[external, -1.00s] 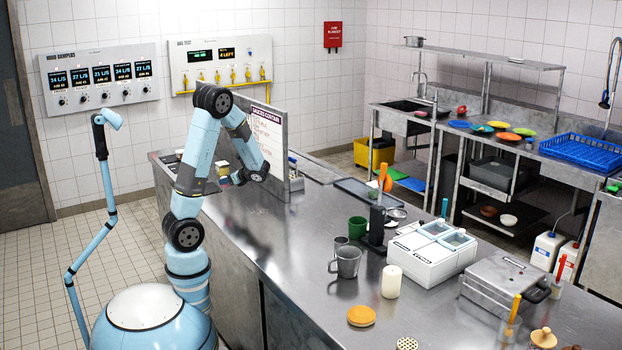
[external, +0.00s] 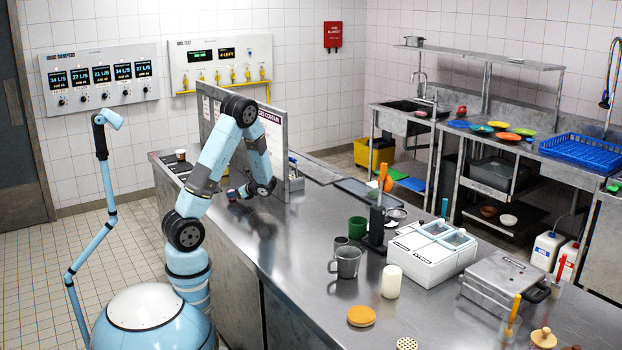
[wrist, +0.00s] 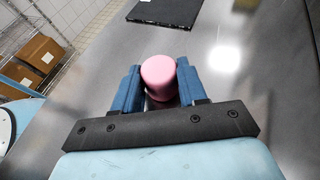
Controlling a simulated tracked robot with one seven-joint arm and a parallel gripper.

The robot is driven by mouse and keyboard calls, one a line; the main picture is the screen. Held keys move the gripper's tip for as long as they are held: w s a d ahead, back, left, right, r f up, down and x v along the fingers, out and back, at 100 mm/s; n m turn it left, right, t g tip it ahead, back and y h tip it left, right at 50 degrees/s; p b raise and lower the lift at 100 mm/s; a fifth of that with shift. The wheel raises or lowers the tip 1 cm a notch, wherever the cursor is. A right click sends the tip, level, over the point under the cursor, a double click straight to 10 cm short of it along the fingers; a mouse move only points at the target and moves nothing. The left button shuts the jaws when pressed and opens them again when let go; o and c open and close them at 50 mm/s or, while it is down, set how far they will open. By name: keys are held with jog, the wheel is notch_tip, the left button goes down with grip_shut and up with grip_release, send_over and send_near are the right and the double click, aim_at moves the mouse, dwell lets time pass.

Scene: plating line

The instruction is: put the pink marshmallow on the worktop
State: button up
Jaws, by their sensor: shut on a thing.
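The pink marshmallow (wrist: 158,76) is a short, rounded cylinder between the two blue fingers of my gripper (wrist: 157,88) in the wrist view. The fingers touch it on both sides and are shut on it. In the external view my gripper (external: 236,192) points left, low over the left part of the worktop (external: 290,255), near the upright board. The marshmallow is too small to make out clearly there. The worktop is bare grey steel, and it also fills much of the wrist view (wrist: 235,95). I cannot tell whether the marshmallow touches it.
The upright board (external: 273,140) stands just behind my arm. A small cup (external: 181,155) stands at the worktop's far left end. A grey mug (external: 346,262), green cup (external: 357,227), candle (external: 391,282) and white container box (external: 432,254) stand farther right. Steel around my gripper looks clear.

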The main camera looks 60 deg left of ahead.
jog(key=shift+f, duration=0.2)
jog(key=o, duration=0.7)
jog(key=shift+c, duration=0.2)
jog(key=shift+r, duration=0.15)
jog(key=v, duration=1.2)
jog(key=shift+d, duration=0.1)
jog(key=s+d+r+n+t+h, duration=0.5)
jog(key=s+d+r, duration=0.4)
jog(key=d, duration=0.2)
jog(key=s+d+r+n+t+h, duration=0.6)
jog(key=s+d+r, duration=0.3)
jog(key=d, duration=0.2)
jog(key=shift+s+d+r+n+h, duration=0.25)
jog(key=shift+d+r+n+h, duration=0.1)
jog(key=shift+n+h, duration=0.2)
